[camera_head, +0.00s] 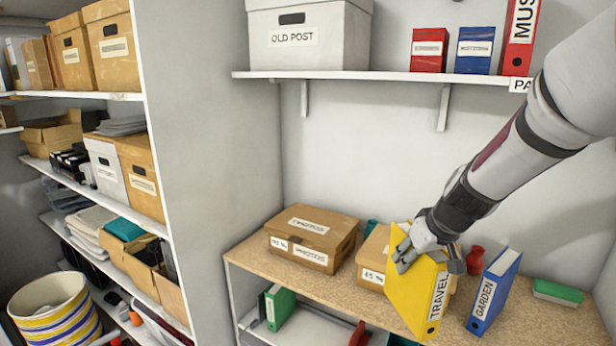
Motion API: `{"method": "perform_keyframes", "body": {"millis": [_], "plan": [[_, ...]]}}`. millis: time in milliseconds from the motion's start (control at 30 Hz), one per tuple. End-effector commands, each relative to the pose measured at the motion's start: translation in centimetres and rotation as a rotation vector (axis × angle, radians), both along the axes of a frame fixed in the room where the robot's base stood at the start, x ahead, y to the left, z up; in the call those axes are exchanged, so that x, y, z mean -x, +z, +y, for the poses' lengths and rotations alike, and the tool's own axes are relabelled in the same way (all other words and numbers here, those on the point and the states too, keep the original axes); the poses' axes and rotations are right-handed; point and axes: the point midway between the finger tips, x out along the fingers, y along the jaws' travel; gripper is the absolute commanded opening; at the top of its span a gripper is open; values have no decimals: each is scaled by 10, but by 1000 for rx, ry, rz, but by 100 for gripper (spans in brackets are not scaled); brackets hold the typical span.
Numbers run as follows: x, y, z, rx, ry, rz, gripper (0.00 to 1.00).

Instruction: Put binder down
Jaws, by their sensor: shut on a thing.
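A yellow binder (417,295) labelled TRAVEL is held, a little tilted, over the front part of the wooden shelf (344,290) at the lower right. My gripper (425,258) is shut on the top of the binder, and my arm reaches in from the upper right. The binder hides part of a cardboard box behind it. I cannot tell whether its lower edge touches the shelf.
A blue GARDEN binder (494,290) stands just right of the yellow one. A red vase (475,260) and a green box (557,292) are behind and right. Cardboard boxes (312,238) (373,257) stand left. An upper shelf (380,75) holds more binders.

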Motion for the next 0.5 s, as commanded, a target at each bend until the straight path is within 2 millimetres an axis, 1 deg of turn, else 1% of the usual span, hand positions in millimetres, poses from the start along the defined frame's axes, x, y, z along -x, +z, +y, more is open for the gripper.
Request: {"method": "perform_keyframes", "body": {"millis": [33,200,267,500], "plan": [[-5,-2,13,-1,21,-1,0],[-18,-6,48,-7,72,-3,0],[-26,-14,43,-6,64,-4,0],[-51,-40,42,-6,64,-3,0]]}}
